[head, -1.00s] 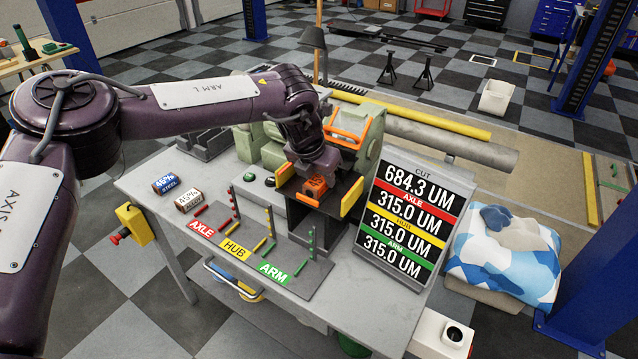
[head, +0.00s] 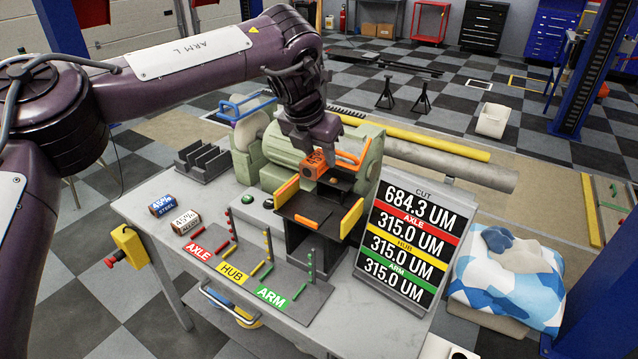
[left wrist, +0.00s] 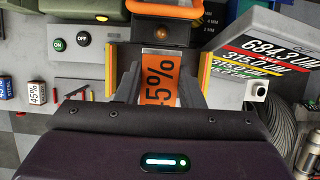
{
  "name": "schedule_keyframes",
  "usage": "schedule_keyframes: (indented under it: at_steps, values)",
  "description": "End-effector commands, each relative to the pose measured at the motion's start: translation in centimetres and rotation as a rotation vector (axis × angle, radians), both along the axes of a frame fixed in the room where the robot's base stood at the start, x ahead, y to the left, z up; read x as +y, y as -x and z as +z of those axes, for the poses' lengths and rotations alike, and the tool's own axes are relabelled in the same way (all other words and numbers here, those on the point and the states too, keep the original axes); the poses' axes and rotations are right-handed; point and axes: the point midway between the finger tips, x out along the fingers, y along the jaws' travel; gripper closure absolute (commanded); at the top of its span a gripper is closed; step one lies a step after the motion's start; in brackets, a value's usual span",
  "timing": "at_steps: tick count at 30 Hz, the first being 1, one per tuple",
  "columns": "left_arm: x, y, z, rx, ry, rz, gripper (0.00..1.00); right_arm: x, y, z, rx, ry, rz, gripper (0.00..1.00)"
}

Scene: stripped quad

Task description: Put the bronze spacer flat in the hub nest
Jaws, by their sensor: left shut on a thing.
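The bronze spacer (head: 313,166) is an orange block with black printing. My left gripper (head: 312,148) is shut on it and holds it above the back of the black fixture with yellow and orange side guides. In the left wrist view the spacer (left wrist: 158,78) sits between the fingers, with "5%" readable on its face. The hub nest is the row with the yellow HUB label (head: 232,273) and yellow posts (head: 268,246) on the grey board, between the red AXLE and green ARM rows. The spacer is up and behind that board. My right gripper is not in view.
A steel block (head: 161,206) and an alloy block (head: 185,222) lie at the table's left. The CUT display (head: 408,240) leans right of the black fixture (head: 325,208). A pale green machine (head: 275,160) stands behind. A black slotted rack (head: 203,160) is at back left.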

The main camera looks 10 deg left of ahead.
Motion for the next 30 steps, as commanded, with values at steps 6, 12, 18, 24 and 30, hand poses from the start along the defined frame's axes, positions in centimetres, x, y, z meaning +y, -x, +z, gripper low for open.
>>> schedule_keyframes:
  at_steps: [6,12,18,24,30]
  values:
    - [-0.1,-0.1,5.7,-0.006,0.001,0.0,1.0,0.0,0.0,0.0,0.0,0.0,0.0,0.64]
    - [-0.1,0.0,8.3,-0.003,0.0,0.0,1.0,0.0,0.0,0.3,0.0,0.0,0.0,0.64]
    - [0.4,-0.1,8.6,0.0,0.001,-0.025,1.0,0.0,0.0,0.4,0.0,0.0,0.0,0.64]
    - [3.3,0.0,5.5,0.003,0.003,-0.271,1.0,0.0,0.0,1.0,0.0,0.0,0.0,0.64]
    - [7.5,0.7,1.3,0.002,0.005,-0.659,1.0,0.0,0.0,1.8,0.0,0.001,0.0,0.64]
